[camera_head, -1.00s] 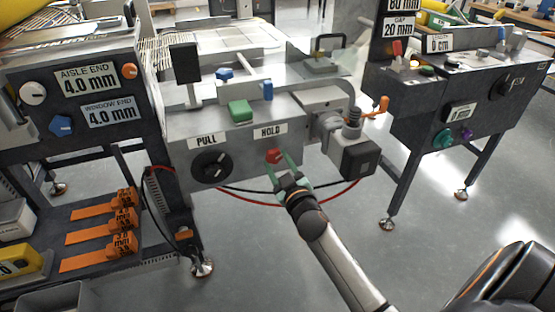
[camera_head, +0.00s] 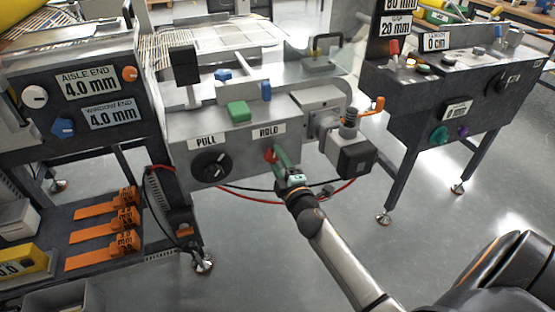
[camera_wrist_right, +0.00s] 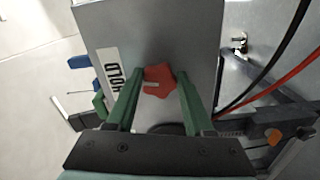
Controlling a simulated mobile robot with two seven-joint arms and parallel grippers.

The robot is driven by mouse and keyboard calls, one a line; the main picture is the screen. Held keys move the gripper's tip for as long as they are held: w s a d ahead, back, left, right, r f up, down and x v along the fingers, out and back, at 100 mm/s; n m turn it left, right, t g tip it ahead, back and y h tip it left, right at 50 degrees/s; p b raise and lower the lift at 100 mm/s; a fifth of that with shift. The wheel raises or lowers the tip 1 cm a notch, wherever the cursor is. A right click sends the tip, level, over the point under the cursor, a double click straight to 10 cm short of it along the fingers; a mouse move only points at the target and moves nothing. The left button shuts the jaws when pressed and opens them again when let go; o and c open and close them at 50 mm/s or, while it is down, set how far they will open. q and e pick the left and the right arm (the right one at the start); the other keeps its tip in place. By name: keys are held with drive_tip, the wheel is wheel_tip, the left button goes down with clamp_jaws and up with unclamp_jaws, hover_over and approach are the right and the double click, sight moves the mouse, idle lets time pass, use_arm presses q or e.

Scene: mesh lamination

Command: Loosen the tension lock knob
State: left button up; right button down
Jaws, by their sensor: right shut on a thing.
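The red lobed knob (camera_head: 270,155) sits on the front face of the grey panel, under the HOLD label (camera_head: 268,131). In the right wrist view the red knob (camera_wrist_right: 159,81) lies between the green fingers, with a pale mark on its face. My right gripper (camera_head: 277,160) reaches it from the front and is shut on it; in the wrist view its fingertips (camera_wrist_right: 156,82) flank the knob on both sides. The fingers partly hide the knob in the head view. My left gripper is not in view.
A black dial (camera_head: 210,164) sits left under the PULL label. Red and black cables hang below the panel. Open floor lies in front.

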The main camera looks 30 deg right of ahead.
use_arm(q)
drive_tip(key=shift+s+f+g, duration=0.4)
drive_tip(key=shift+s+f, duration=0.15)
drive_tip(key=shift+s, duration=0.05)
use_arm(e)
drive_tip(key=shift+r+n, duration=0.15)
drive_tip(key=shift+n, duration=1.05)
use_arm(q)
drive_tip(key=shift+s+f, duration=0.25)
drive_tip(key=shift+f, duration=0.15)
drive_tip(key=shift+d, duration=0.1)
use_arm(e)
drive_tip(key=shift+c, duration=1.4)
unclamp_jaws()
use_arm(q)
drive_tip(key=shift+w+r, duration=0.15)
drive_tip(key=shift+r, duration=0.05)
